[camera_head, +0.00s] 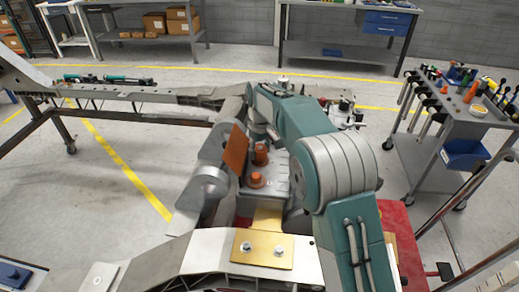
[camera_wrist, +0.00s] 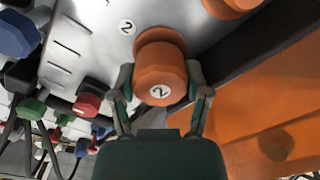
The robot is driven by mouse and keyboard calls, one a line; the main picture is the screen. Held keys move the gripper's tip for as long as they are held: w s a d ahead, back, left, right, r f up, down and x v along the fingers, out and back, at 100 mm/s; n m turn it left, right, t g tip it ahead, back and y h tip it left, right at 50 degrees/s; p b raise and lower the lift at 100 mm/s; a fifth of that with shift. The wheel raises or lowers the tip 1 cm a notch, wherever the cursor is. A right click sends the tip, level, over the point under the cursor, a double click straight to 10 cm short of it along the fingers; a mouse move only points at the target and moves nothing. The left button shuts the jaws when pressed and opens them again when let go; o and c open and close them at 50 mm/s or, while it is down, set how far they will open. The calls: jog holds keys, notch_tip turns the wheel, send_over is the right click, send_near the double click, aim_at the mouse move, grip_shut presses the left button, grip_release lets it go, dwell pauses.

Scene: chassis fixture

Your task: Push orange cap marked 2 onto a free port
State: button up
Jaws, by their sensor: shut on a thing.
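The orange cap marked 2 (camera_wrist: 160,84) is in the middle of the wrist view, its white number disc facing the camera. My gripper (camera_wrist: 161,92) is shut on it, one finger on each side. Behind the cap, a round orange part lies against the grey chassis plate (camera_wrist: 85,55); I cannot tell whether it is the cap's own flange or a port, or whether the cap is fully seated. In the head view two orange caps, an upper one (camera_head: 261,155) and a lower one (camera_head: 256,180), show on the chassis unit. My gripper is mostly hidden there.
Another orange round part (camera_wrist: 232,5) is at the top of the wrist view. An orange panel (camera_head: 235,148) stands close beside the caps. Blue, green and red connectors (camera_wrist: 86,104) with cables crowd the left of the wrist view. A tool cart (camera_head: 465,128) stands at the right.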

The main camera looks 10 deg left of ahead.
jog(key=shift+f, duration=0.55)
jog(key=o, duration=0.9)
jog(key=shift+a+r, duration=0.1)
jog(key=shift+r, duration=2.9)
